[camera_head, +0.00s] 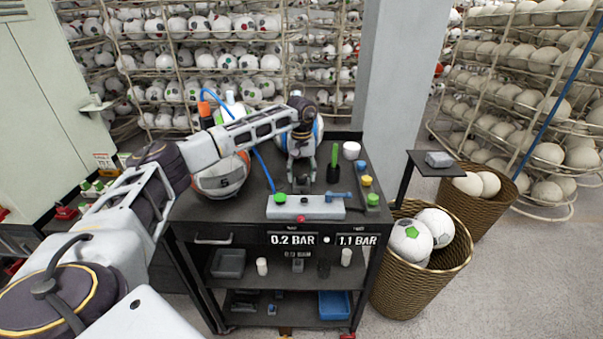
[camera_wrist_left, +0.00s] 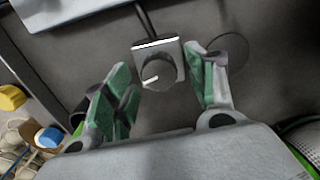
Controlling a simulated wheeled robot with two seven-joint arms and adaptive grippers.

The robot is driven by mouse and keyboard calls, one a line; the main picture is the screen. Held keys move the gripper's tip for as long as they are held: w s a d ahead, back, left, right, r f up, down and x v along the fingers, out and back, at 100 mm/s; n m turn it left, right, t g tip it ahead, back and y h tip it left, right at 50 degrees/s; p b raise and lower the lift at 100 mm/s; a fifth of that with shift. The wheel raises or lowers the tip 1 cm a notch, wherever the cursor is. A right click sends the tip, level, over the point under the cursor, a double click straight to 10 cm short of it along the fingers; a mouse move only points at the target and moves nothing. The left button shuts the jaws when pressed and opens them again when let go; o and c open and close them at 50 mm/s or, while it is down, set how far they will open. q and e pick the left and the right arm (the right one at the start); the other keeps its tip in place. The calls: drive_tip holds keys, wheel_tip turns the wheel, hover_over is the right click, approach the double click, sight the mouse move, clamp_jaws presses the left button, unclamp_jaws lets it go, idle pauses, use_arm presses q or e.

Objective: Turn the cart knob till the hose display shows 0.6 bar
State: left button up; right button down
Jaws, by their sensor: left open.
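The cart (camera_head: 190,207) stands in front of me with two large readouts on its front edge. The left display (camera_head: 292,239) shows 0.2 BAR and the right display (camera_head: 357,240) shows 1.1 BAR; no label I can read says which is the hose one. My left gripper (camera_head: 302,181) points down over the cart top, behind the grey block. In the left wrist view a round grey knob (camera_wrist_left: 158,73) with a white mark sits on a square plate. The open green-padded fingers (camera_wrist_left: 158,62) stand on either side of it, apparently apart from it. The head view hides the knob.
The grey block (camera_head: 306,207) with green and blue fittings lies at the cart's front. A ball (camera_head: 222,180) sits at its left; a green-handled item (camera_head: 334,160) and coloured caps (camera_head: 367,181) stand at its right. A basket of balls (camera_head: 420,270) stands right of the cart.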

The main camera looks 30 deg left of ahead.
use_arm(q)
drive_tip(key=shift+f, duration=0.25)
drive_tip(key=shift+c, duration=0.3)
drive_tip(key=c, duration=1)
drive_tip(key=shift+o, duration=0.2)
